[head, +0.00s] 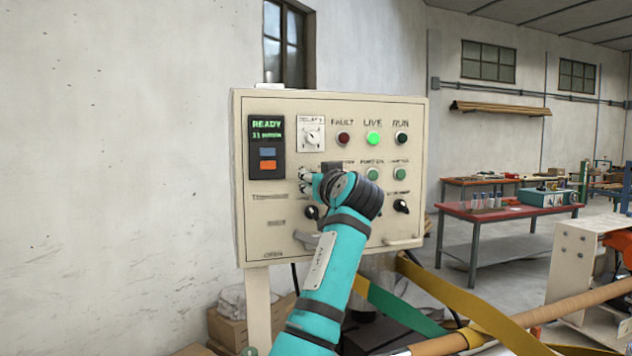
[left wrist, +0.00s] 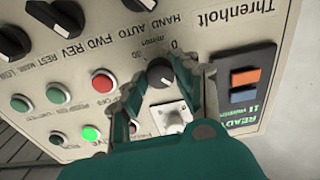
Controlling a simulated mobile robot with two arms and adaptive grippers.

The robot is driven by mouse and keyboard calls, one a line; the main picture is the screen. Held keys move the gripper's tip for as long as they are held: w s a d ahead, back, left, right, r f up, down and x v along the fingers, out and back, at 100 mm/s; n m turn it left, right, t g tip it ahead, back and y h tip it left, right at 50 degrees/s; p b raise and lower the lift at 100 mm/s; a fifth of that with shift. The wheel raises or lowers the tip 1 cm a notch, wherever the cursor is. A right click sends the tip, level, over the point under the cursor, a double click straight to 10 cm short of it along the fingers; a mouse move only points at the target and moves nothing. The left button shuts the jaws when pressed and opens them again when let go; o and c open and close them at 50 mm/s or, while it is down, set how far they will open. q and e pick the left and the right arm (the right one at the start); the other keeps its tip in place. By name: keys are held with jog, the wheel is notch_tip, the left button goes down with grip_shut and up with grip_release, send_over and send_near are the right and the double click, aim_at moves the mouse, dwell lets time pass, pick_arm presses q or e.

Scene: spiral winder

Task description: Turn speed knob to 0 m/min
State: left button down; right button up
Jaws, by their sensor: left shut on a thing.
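The speed knob (left wrist: 160,73) is a small dark round knob on the cream control panel (head: 330,255). Printed marks 0, 30 and m/min lie around it in the left wrist view. My left gripper (left wrist: 153,82) is shut on the knob, with one finger on each side of it. In the head view the gripper (head: 307,180) is against the panel, and it and my arm hide the knob. I cannot tell which mark the knob points at. My right gripper is not in view.
A white-plated selector (head: 311,138) sits just above the gripper. A display (head: 267,146) reads READY; its smaller line is unclear. The LIVE lamp (head: 373,139) glows green. Dark knobs (head: 401,206) and a handle (head: 404,242) stick out lower. A cardboard tube (head: 530,316) lies in front, right.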

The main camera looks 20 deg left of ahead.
pick_arm(q)
jog(key=shift+f+n+p, duration=0.1)
jog(key=shift+n+p, duration=0.2)
jog(key=shift+n, duration=9)
jog(key=c, duration=1)
grip_release()
jog(key=shift+w, duration=0.1)
